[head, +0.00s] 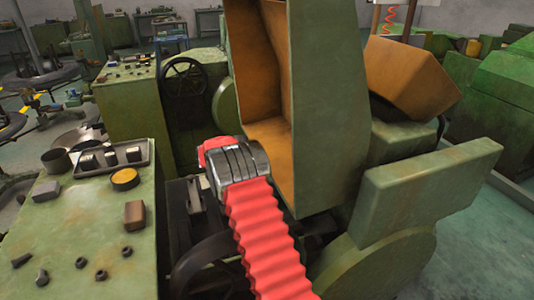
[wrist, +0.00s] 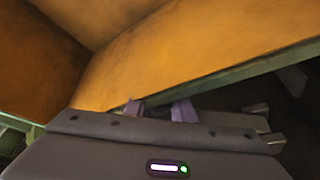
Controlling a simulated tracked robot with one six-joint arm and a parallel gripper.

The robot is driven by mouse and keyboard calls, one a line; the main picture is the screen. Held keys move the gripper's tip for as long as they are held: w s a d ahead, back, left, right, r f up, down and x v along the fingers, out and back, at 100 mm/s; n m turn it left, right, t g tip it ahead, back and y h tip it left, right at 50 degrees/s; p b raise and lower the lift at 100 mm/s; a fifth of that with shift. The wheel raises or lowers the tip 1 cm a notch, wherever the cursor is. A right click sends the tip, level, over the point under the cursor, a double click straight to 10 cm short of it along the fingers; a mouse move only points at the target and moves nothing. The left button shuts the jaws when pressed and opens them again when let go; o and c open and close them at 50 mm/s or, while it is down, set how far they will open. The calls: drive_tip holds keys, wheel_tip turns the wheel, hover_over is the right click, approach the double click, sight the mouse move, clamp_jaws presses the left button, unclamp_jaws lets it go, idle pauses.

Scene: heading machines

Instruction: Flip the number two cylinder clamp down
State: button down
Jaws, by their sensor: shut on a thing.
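My gripper (wrist: 158,108) shows in the wrist view as two purple fingertips just above its dark grey body. They sit close to the green lower edge of an orange-lined housing (wrist: 190,55). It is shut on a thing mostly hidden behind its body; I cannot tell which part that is. In the head view my wrist and red bellows arm reach in beside the tall green housing (head: 330,110) with the orange inside, and the fingers are out of sight. I cannot make out the number two cylinder clamp clearly in either view.
A green control bench (head: 75,235) with a yellow button (head: 125,179) and loose nuts stands at the left. A black handwheel (head: 184,82) is behind my wrist. A green guard (head: 425,190) and a tilted orange-brown cover (head: 410,78) are at the right. Green floor is open at the far right.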

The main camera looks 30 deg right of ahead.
drive_tip(key=shift+f, duration=0.15)
drive_tip(key=shift+w+d+f, duration=0.15)
drive_tip(key=shift+w+f, duration=0.45)
drive_tip(key=shift+f, duration=0.15)
drive_tip(key=c, duration=1.5)
unclamp_jaws()
drive_tip(key=shift+c, duration=0.2)
drive_tip(key=shift+r, duration=0.1)
drive_tip(key=v, duration=1.3)
drive_tip(key=shift+a, duration=0.4)
drive_tip(key=shift+c, duration=0.4)
